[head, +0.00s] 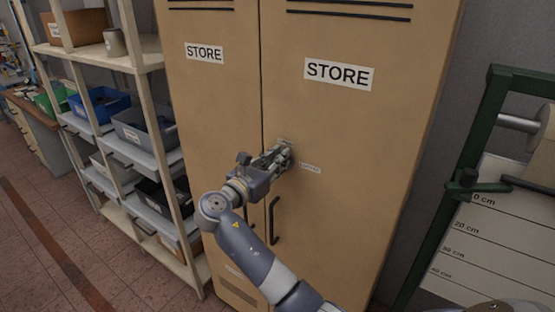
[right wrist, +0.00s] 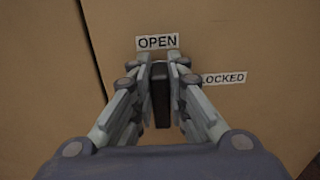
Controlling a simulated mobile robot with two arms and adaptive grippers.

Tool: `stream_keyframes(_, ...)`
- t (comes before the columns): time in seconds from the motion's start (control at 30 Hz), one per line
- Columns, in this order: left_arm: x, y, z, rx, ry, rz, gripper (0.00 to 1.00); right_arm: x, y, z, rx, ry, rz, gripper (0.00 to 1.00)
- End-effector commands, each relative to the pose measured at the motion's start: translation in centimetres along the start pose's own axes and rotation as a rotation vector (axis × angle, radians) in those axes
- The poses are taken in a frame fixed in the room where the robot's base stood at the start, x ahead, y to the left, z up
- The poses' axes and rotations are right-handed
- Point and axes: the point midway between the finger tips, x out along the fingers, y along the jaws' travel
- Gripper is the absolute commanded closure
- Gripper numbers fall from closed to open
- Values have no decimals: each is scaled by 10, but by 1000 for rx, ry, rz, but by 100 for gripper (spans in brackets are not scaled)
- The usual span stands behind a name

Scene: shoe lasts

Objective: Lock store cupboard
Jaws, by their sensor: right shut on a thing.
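The tan store cupboard (head: 345,125) stands in front of me with both doors closed and a "STORE" label on each. My right gripper (head: 285,155) is at the right door, near the seam between the doors. In the right wrist view, it is shut on a dark upright knob (right wrist: 161,95). The knob points up at the "OPEN" label (right wrist: 157,41). The "LOCKED" label (right wrist: 224,78) is to the right of the knob, partly covered by a finger. A dark door handle (head: 273,221) is below the gripper. My left gripper is not in view.
A shelf unit (head: 146,55) with several bins, including a blue bin (head: 100,104), stands left of the cupboard. A green frame (head: 468,170) with a roll and a centimetre scale stands to the right. Tiled floor (head: 60,240) is clear at the lower left.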

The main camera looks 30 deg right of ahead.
Motion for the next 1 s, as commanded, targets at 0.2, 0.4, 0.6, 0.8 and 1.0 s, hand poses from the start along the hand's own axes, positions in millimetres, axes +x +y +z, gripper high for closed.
stream_keyframes(0.2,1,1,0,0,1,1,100,0,-2,-1,77,2,0,100)
stream_keyframes(0.4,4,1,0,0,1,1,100,0,-4,-2,224,1,-1,100)
stream_keyframes(0.6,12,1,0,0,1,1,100,0,-8,-4,412,2,-1,100)
stream_keyframes(0.8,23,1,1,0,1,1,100,0,-11,-7,604,1,-1,100)
stream_keyframes(1.0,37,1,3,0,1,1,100,0,-14,-10,795,1,-1,100)
